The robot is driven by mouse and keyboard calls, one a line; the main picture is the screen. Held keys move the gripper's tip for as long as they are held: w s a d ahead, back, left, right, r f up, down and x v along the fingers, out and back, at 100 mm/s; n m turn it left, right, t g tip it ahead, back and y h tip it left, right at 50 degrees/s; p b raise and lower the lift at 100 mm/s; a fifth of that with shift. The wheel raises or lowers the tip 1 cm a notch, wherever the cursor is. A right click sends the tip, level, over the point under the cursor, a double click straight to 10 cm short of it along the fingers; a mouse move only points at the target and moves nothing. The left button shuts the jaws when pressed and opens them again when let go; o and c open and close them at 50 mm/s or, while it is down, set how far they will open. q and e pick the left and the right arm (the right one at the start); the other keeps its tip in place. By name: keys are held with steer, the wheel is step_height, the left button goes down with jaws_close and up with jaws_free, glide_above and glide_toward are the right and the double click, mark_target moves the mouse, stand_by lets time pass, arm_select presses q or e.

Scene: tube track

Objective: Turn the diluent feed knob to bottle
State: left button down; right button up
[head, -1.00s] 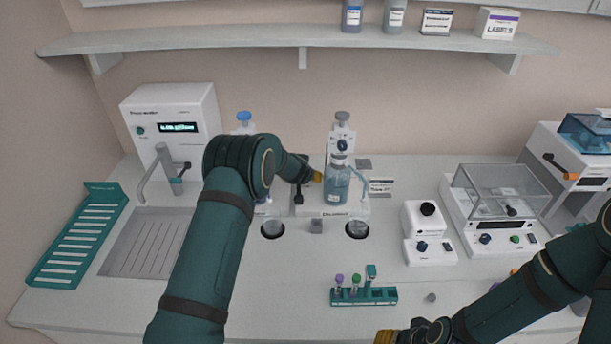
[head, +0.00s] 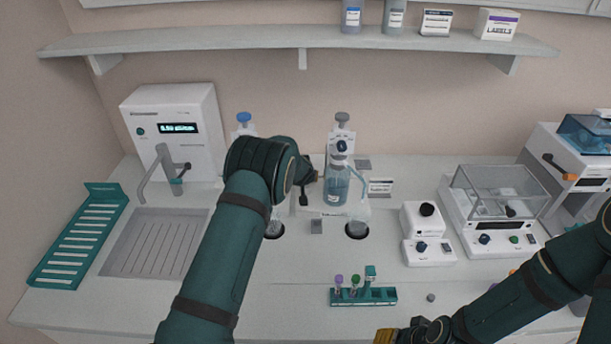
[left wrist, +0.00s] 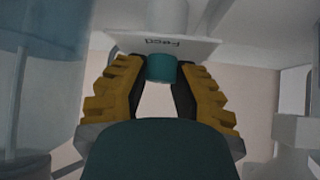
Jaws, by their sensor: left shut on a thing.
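The teal feed knob (left wrist: 162,68) shows in the left wrist view below a white plate marked "Feed" (left wrist: 165,44), which appears upside down. My left gripper (left wrist: 161,72) is shut on the knob, its yellow fingers on both sides. In the head view my left wrist hides the knob and most of that gripper. The bottle with blue liquid (head: 337,187) stands just right of it, under a white dispenser head (head: 341,143). I cannot read the knob's setting. My right gripper (head: 386,337) is at the bottom edge, and its opening cannot be made out.
A tube rack (head: 365,297) stands at the front. A second dispenser with a blue cap (head: 244,117) is partly behind my left arm. A white instrument (head: 172,120) and a teal slotted rack (head: 80,235) are at left, a balance (head: 495,210) at right.

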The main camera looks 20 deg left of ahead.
arm_select(q)
steer(key=shift+d+n+g+y, duration=0.15)
steer(key=shift+n+g+y, duration=0.15)
steer(key=shift+n+y, duration=0.8)
steer(key=shift+n+y+b, duration=0.4)
steer(key=shift+n, duration=0.3)
steer(key=shift+n+g+y+b, duration=0.3)
steer(key=shift+n+b, duration=0.1)
steer(key=shift+n, duration=0.3)
steer(key=c, duration=0.7)
jaws_free()
steer(key=shift+w+f, duration=0.1)
steer(key=shift+c, duration=0.2)
steer(key=shift+r, duration=0.2)
step_height(320, 180, up, 10)
steer(key=shift+f, duration=0.15)
